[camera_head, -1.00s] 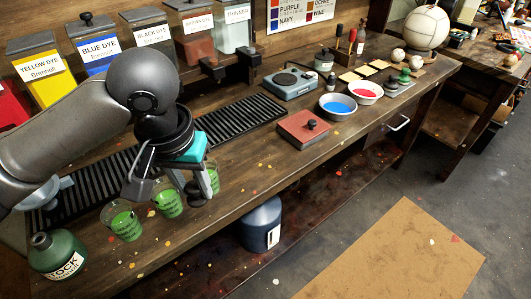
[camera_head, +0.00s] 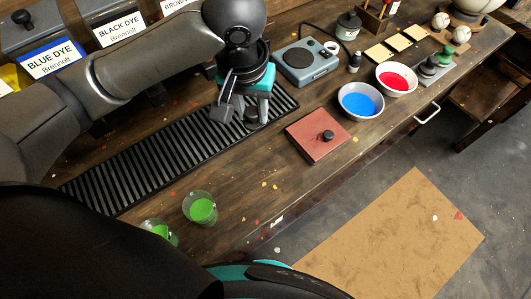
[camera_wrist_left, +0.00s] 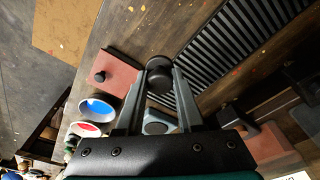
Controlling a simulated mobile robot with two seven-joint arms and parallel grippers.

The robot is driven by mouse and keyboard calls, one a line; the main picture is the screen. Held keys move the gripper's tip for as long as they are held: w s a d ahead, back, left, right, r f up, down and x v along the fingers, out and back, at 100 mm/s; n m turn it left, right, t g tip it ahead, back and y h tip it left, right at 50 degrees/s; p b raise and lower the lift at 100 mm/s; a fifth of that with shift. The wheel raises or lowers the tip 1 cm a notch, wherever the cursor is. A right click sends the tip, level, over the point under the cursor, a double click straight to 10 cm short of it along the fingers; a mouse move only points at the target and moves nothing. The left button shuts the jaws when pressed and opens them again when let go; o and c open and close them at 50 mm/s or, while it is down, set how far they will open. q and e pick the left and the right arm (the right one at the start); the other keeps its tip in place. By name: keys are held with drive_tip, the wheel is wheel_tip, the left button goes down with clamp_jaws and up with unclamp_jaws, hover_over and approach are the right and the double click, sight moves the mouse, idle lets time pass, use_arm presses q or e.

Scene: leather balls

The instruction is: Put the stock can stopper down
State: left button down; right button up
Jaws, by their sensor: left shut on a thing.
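My left gripper (camera_head: 254,112) is over the bench near the right end of the black slatted drain rack (camera_head: 150,160). In the left wrist view, my left gripper (camera_wrist_left: 158,80) has its fingers closed on a round dark stopper (camera_wrist_left: 159,67). The stopper is held at the fingertips, with bare wood and the rack edge behind it. Whether it touches the bench is hard to tell. In the head view it is mostly hidden beneath the gripper. The stock can is not in view now. My right gripper is not in view.
A grey scale (camera_head: 305,63) stands behind; bowls of blue (camera_head: 360,101) and red (camera_head: 396,79) dye are farther right. Green cups (camera_head: 201,208) stand at the front. Bare wood lies between rack and red box.

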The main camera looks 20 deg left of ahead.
use_arm(q)
wheel_tip(320, 180, up, 2)
drive_tip(key=s+d+p, duration=0.1)
drive_tip(key=d+p, duration=0.2)
drive_tip(key=p, duration=0.2)
drive_tip(key=b, duration=0.2)
hover_over(266, 169)
drive_tip(key=shift+n, duration=0.3)
drive_tip(key=f, duration=1.5)
drive_tip(key=shift+s, duration=0.25)
drive_tip(key=shift+f+b, duration=0.6)
drive_tip(key=shift+f, duration=1.95)
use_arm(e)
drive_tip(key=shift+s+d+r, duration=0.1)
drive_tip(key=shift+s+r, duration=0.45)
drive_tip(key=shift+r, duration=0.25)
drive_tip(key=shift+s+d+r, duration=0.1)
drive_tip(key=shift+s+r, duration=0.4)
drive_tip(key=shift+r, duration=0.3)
use_arm(q)
drive_tip(key=shift+f, duration=0.15)
drive_tip(key=c, duration=0.5)
unclamp_jaws()
drive_tip(key=shift+c, duration=0.2)
